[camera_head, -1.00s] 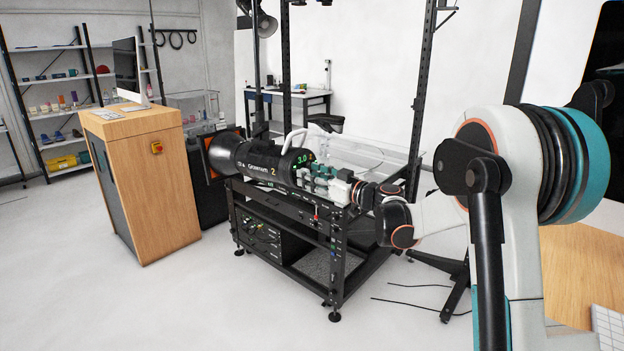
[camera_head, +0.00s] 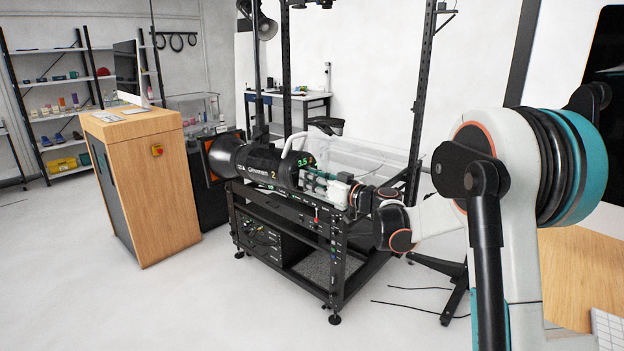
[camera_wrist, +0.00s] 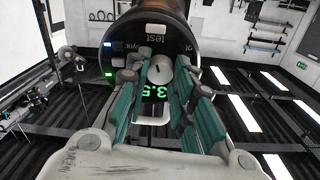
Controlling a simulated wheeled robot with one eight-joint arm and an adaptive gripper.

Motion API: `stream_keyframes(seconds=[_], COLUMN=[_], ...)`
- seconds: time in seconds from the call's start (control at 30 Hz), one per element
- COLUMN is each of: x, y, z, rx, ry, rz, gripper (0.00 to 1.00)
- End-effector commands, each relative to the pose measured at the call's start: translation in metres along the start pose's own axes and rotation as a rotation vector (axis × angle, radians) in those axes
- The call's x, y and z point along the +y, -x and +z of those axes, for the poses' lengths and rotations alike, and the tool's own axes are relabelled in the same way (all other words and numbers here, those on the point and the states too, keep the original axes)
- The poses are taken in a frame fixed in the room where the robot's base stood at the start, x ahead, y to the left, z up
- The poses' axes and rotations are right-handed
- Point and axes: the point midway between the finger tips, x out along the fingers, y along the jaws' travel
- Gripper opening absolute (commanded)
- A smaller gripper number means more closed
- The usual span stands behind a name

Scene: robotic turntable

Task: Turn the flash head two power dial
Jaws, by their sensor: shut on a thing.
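The flash head (camera_head: 250,163), a black cylinder marked with a "2", lies on the black metal frame cart in the head view. Its rear panel (camera_wrist: 190,44) faces my gripper in the wrist view, with a "test" button and small lit indicators. The grey power dial (camera_wrist: 160,70) sits between my gripper's teal fingers. My gripper (camera_wrist: 160,82) is shut on the dial; it also shows at the flash head's rear in the head view (camera_head: 318,182). The green display (camera_wrist: 155,92) reads 3.5, partly hidden by the fingers.
The black frame cart (camera_head: 333,262) has upright posts and a clear panel behind the flash head. A wooden cabinet (camera_head: 165,200) with a monitor stands to the left. A wooden table (camera_head: 570,270) is at the right.

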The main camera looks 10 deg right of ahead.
Motion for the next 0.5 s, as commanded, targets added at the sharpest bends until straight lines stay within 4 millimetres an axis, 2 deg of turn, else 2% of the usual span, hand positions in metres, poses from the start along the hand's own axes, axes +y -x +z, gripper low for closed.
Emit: stream_keyframes(seconds=[0.13, 0.4, 0.43, 0.5], x=[-0.0002, 0.0000, 0.0000, 0.0000], y=[-0.0001, -0.0001, -0.0001, 0.0000], z=[-0.0003, -0.0001, -0.0001, -0.0001], rx=[0.000, 0.000, 0.000, 0.000], ry=[-0.055, -0.059, -0.059, -0.058], rz=[0.006, 0.007, 0.007, 0.007], gripper=[0.00, 0.00, 0.27, 0.43])
